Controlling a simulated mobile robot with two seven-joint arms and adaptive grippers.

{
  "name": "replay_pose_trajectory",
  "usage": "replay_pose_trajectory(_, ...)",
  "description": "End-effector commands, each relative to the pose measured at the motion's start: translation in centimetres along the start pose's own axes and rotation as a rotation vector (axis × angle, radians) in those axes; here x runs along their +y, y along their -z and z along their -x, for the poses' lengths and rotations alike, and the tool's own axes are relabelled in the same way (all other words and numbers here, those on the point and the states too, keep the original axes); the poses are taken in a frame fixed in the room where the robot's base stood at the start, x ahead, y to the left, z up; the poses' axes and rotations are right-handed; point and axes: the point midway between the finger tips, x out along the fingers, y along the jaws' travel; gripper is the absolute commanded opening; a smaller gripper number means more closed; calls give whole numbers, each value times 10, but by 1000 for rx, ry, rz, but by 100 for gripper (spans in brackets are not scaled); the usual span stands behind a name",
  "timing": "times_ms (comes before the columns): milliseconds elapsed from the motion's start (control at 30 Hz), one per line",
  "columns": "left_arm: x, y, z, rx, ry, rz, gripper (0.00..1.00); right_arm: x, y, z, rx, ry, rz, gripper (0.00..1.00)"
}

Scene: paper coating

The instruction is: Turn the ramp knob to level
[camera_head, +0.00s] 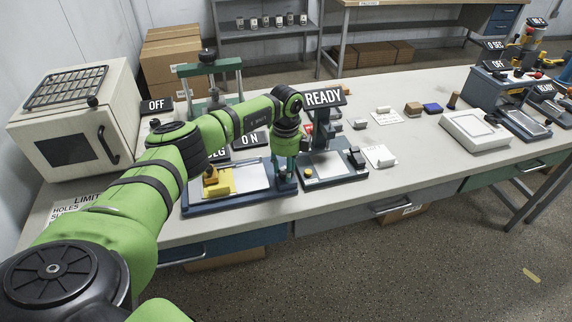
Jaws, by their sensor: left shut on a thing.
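A coater with a blue base (225,204), a silver plate (255,176) and a yellow block (218,181) stands near the table's front edge. A sign partly hidden by my arm, ending in "EG" (217,155), stands behind it, beside an "ON" sign (250,139). My left gripper (285,180) points down at the coater's right end and is shut on the ramp knob there. The knob is almost wholly hidden by the fingers, so its angle does not show. My right gripper is not in view.
A device with a "READY" sign (323,97) stands close right of my left gripper. A cream oven (75,120) and a green-framed press (209,70) stand behind my arm. White cards (380,156) and small blocks lie right of centre. A white scale (474,130) stands further right.

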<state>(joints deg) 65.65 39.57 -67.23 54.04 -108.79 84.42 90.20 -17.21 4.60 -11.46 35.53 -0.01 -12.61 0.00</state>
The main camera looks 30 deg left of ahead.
Motion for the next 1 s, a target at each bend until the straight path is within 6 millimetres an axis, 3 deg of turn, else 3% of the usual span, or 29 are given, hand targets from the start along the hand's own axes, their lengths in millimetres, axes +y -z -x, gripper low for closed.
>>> replay_pose_trajectory(767,0,-3,0,-5,1,102,8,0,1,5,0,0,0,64)
replay_pose_trajectory(800,0,-3,0,-5,1,102,56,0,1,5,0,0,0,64)
replay_pose_trajectory(833,0,-3,1,-5,1,102,64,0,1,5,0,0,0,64)
replay_pose_trajectory(1000,0,-2,0,-4,0,100,64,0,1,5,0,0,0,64)
